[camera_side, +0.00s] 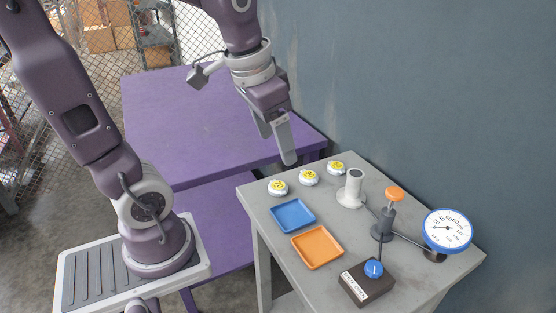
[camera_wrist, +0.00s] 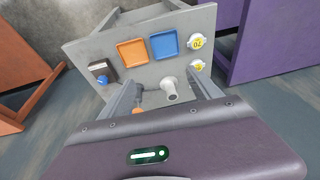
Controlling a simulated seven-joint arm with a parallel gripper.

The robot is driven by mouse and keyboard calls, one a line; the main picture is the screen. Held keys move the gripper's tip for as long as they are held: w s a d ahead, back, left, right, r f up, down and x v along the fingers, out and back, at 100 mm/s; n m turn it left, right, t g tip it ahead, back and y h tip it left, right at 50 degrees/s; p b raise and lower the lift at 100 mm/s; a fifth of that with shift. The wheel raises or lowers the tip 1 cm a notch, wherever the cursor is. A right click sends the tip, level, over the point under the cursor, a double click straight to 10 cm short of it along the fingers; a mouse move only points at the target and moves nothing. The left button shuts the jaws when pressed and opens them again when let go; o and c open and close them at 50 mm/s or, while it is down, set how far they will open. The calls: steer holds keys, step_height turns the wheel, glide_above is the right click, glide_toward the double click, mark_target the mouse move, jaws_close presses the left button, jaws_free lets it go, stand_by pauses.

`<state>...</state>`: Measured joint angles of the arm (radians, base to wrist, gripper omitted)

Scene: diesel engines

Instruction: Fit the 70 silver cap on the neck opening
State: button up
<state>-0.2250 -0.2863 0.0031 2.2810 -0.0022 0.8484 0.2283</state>
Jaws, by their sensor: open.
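Three silver caps with yellow number labels stand in a row on the grey table: a left cap (camera_side: 278,187), a middle cap (camera_side: 308,177) and a right cap (camera_side: 336,168). In the wrist view, the cap beside the blue tray (camera_wrist: 197,42) seems to read 70 upside down, but the digits are too small to be sure. Another cap (camera_wrist: 197,65) shows below it; the third is hidden there. The pale neck (camera_side: 352,187) stands upright on a round flange, its top opening uncapped; it also shows in the wrist view (camera_wrist: 170,88). My gripper (camera_side: 278,147) is open and empty, above the caps.
A blue tray (camera_side: 293,216) and an orange tray (camera_side: 317,246) lie empty in front. An orange-topped post (camera_side: 384,220), a dial gauge (camera_side: 447,231) and a dark box with a blue knob (camera_side: 366,282) stand to the right. A purple table (camera_side: 180,120) is behind, left of a wall.

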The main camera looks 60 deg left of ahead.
steer(key=w+a+f+g, duration=0.2)
steer(key=w+a+f, duration=0.5)
steer(key=a, duration=0.2)
steer(key=g, duration=0.1)
glide_above(278, 185)
step_height(278, 185, down, 6)
steer(key=r, duration=0.1)
steer(key=shift+h, duration=0.4)
steer(key=shift+d+f, duration=0.1)
steer(key=shift+f, duration=5.65)
jaws_close()
steer(key=shift+r, duration=0.1)
steer(key=shift+r, duration=2.45)
